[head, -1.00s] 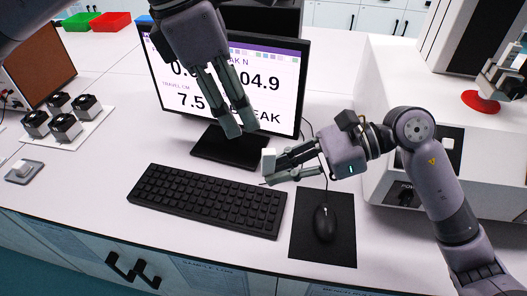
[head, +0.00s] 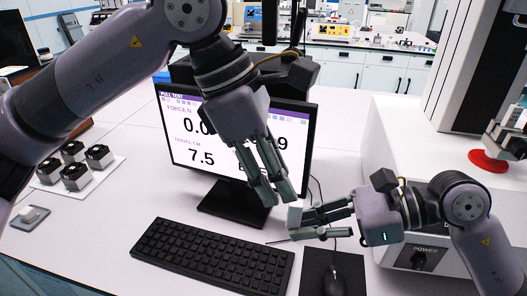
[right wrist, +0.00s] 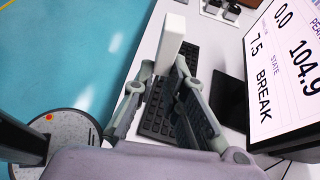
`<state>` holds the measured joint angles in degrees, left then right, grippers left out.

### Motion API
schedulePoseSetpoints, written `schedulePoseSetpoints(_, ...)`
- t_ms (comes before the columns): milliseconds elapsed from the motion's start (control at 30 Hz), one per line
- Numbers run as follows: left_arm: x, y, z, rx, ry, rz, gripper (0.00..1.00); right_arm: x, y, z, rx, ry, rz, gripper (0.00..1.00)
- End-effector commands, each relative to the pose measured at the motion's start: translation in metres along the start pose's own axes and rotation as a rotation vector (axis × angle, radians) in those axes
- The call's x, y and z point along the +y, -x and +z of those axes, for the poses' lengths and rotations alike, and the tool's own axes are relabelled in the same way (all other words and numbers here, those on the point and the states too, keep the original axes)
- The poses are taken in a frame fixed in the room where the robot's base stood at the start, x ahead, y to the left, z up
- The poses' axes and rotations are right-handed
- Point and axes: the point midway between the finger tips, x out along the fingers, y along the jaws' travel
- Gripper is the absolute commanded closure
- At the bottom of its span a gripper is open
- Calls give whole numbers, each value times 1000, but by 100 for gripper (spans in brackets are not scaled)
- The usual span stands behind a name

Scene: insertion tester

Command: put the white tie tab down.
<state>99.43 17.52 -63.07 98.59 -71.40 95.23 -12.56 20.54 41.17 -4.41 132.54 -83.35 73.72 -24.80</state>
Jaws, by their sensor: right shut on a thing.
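The white tie tab (head: 294,214) is a small pale block at the tips of my right gripper (head: 298,224), left of its wrist and in front of the monitor stand. My right gripper is shut on it and holds it above the desk. In the right wrist view the tab (right wrist: 171,45) stands up between the fingertips as a white block. A thin dark strip shows beside the fingertips in the head view. My left gripper (head: 278,198) points down just above and left of the tab, in front of the monitor; the gap between its fingers is unclear.
A black keyboard (head: 212,257) lies below the grippers, with a mouse (head: 333,283) on a dark mat to its right. The monitor (head: 190,150) stands behind. A white machine (head: 400,135) is at the right.

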Motion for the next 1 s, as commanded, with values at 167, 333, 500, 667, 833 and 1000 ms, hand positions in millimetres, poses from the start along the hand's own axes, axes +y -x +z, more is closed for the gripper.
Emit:
schedulePoseSetpoints(167,-1,-35,0,1,-1,-3,63,0,0,0,0,0,0,100)
schedulePoseSetpoints(333,0,-57,0,0,0,-1,63,0,0,0,0,0,0,100)
schedulePoseSetpoints(500,0,-67,0,0,0,1,63,0,0,0,0,0,0,100)
schedulePoseSetpoints(667,0,-68,0,-1,0,1,63,0,0,0,0,0,0,100)
schedulePoseSetpoints(833,0,-68,0,0,0,1,66,0,0,0,0,0,0,100)
schedulePoseSetpoints(1000,0,-68,0,0,0,1,77,0,0,0,0,0,0,100)
